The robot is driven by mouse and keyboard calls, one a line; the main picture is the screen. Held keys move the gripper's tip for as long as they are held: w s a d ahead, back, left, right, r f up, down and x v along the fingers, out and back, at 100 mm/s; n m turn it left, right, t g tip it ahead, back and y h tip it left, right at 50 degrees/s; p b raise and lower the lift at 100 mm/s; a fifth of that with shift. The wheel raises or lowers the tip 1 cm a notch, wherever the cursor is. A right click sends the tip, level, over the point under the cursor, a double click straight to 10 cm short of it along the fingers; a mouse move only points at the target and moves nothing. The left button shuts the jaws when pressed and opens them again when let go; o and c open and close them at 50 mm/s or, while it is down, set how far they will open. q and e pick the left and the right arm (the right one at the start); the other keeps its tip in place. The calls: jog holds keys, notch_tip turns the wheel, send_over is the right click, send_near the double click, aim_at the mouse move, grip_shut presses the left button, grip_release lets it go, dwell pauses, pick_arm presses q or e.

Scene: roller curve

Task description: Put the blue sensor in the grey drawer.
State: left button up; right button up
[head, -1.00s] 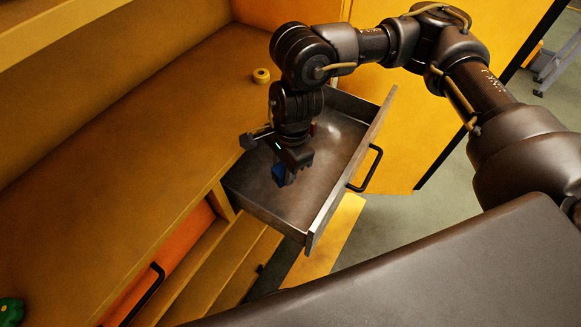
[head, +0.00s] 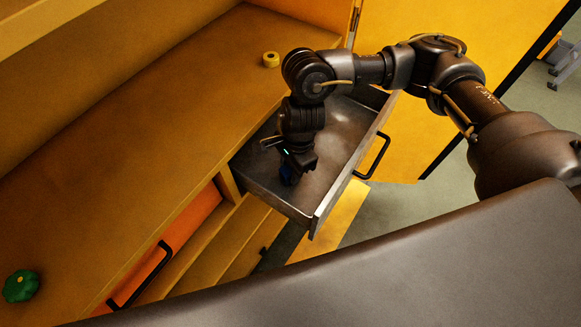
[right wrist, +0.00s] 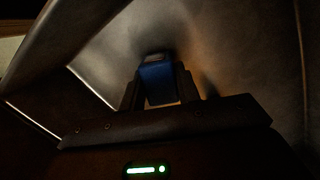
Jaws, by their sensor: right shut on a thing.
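The blue sensor (head: 288,174) is held in my right gripper (head: 292,172), inside the open grey drawer (head: 333,196). The right wrist view shows the sensor (right wrist: 158,82) between the two fingers of the right gripper (right wrist: 158,90), with the drawer's grey metal floor beyond. Whether the sensor touches the drawer floor I cannot tell. The gripper hides part of it in the head view. My left gripper is not in view.
A yellow roll (head: 270,59) lies on the yellow-brown worktop (head: 170,120) behind the drawer. A green knob-like object (head: 20,286) is at the lower left. An orange drawer front (head: 190,235) with a black handle is below the worktop. The drawer's black handle (head: 376,158) sticks out at right.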

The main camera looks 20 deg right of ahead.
jog(key=shift+f, duration=0.15)
jog(key=o, duration=1)
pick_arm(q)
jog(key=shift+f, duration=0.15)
pick_arm(e)
jog(key=shift+r, duration=0.3)
jog(key=r, duration=0.3)
jog(key=d+r+b, duration=0.1)
jog(key=r, duration=0.6)
jog(key=shift+w+d+r, duration=0.1)
jog(key=shift+w+d, duration=0.15)
jog(key=shift+w, duration=0.05)
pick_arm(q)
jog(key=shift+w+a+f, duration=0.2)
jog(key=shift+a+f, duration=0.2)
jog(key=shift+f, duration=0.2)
pick_arm(e)
jog(key=shift+d+r, duration=0.1)
jog(key=shift+r, duration=0.65)
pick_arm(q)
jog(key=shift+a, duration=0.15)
